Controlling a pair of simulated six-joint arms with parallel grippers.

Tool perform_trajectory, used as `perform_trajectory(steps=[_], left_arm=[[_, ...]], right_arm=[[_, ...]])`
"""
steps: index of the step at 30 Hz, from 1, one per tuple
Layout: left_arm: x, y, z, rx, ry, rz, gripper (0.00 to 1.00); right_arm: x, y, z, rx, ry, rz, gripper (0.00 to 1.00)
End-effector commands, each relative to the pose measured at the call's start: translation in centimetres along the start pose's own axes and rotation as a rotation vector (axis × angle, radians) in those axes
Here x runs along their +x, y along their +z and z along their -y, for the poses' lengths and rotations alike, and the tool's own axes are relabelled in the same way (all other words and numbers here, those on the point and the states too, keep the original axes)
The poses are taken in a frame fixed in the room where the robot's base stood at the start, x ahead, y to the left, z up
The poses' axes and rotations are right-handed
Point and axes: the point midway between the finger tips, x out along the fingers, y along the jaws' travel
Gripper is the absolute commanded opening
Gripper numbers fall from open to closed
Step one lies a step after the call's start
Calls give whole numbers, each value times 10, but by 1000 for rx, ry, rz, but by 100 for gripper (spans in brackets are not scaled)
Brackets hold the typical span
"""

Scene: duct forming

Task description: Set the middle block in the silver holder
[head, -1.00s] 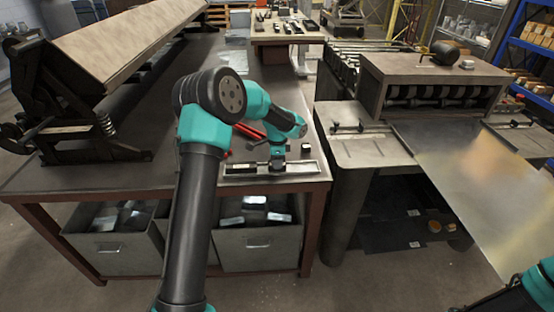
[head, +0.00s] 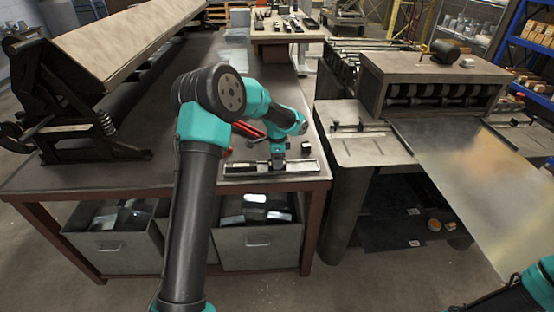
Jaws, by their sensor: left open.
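The silver holder (head: 304,168) is a long shallow tray lying along the front edge of the dark workbench. A dark block with a pale top (head: 242,168) sits in its left part. Another small dark block (head: 306,146) stands on the bench just behind the holder, right of my left gripper. My left gripper (head: 278,165) points down over the middle of the holder and is open. Whether a block lies between or under its fingers is too small to tell. Of my right arm only a teal part shows at the bottom right; its gripper is out of view.
Red-handled tools (head: 248,130) lie behind my left wrist. A long sheet-bending machine (head: 125,50) fills the bench's left side. A roller machine (head: 435,85) with a metal sheet (head: 475,180) stands to the right. Grey bins (head: 258,247) sit under the bench.

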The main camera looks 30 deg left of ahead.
Motion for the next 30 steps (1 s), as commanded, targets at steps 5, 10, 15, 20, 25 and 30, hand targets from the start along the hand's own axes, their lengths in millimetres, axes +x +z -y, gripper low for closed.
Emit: perform_trajectory(steps=[5, 10, 15, 20, 25, 30], left_arm=[[-22, 0, 1, -1, -4, -3, 68], [-53, -1, 1, 1, -5, -3, 68], [-86, 0, 0, 0, -5, -3, 68], [-117, 0, 0, 1, -5, -3, 68], [-147, 0, 0, 0, -4, -3, 68], [-165, 0, 0, 1, -3, -2, 68]], right_arm=[[0, 0, 0, 0, 0, 0, 43], [0, 0, 0, 0, 0, 0, 43], [0, 0, 0, 0, 0, 0, 43], [0, 0, 0, 0, 0, 0, 43], [0, 0, 0, 0, 0, 0, 43], [0, 0, 0, 0, 0, 0, 43]])
